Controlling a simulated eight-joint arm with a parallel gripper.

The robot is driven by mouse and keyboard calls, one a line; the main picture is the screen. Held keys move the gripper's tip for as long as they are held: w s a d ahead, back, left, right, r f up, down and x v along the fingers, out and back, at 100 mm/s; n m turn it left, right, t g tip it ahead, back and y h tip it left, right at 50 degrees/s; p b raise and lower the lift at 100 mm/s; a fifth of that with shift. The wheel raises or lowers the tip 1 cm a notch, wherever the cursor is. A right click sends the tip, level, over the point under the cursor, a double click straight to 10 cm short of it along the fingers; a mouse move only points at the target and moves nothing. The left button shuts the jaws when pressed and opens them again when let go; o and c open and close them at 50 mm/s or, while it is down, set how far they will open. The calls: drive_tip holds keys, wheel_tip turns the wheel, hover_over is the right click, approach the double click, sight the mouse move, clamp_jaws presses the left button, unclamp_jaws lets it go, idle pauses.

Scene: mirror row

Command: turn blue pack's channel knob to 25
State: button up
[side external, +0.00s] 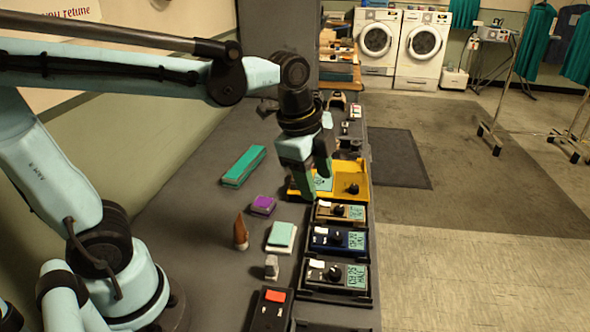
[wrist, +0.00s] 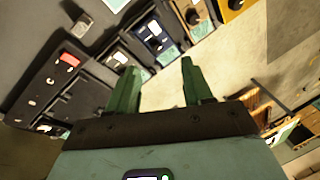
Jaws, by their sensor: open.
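The blue pack (side external: 323,244) sits in the row of packs along the table's right edge, between a brown pack and a black pack. Its dark channel knob (side external: 337,239) is near its middle, with a lit display (side external: 357,241) to the right that seems to read CH 20, though the print is small. My gripper (side external: 314,180) is open and empty, above the row near the yellow pack, beyond the blue pack. In the wrist view the open fingers (wrist: 160,70) show below the blue pack (wrist: 152,36), apart from it; its knob is unclear there.
A brown pack (side external: 322,212), a yellow pack (side external: 345,177) and a black pack (side external: 323,273) share the row. A red-switched pack (side external: 268,312) is at the front. A teal block (side external: 244,165), purple block (side external: 263,205), brown cone (side external: 240,232) and pale block (side external: 282,236) lie left.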

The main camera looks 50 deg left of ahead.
sight(338, 236)
drive_tip(key=w+d+m+g, duration=0.3)
drive_tip(key=w+m, duration=0.1)
drive_tip(key=m, duration=0.7)
wheel_tip(338, 236, down, 13)
drive_tip(key=shift+d+r, duration=0.1)
drive_tip(key=shift+r, duration=0.1)
clamp_jaws()
